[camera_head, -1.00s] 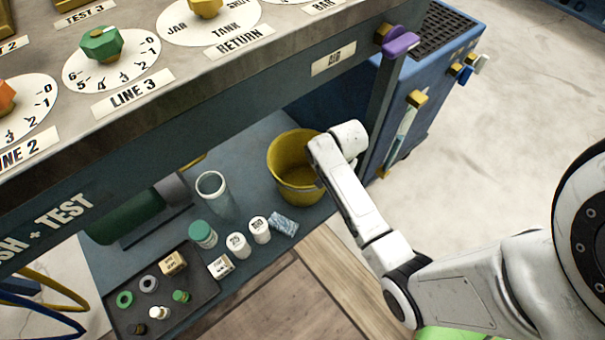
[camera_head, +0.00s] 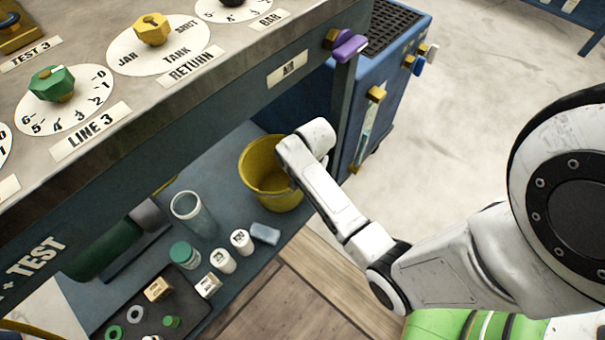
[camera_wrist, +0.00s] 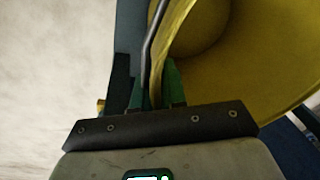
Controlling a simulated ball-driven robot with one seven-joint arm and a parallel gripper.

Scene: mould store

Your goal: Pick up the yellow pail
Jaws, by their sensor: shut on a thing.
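The yellow pail (camera_head: 256,172) is at the right end of the blue-grey lower shelf in the head view, open side up. I cannot tell whether its base touches the shelf. In the wrist view the pail (camera_wrist: 270,60) fills the upper right, with its grey wire handle running along the rim. My gripper (camera_wrist: 155,82) is shut on the pail's wall at the rim, one green finger on each side. In the head view my white wrist hides the fingers and part of the pail's right side.
Left of the pail on the shelf (camera_head: 235,205) stand a clear jar (camera_head: 195,215), a green-lidded jar (camera_head: 185,255), small white containers and a blue packet (camera_head: 265,233). The bench top (camera_head: 215,80) with dials overhangs it.

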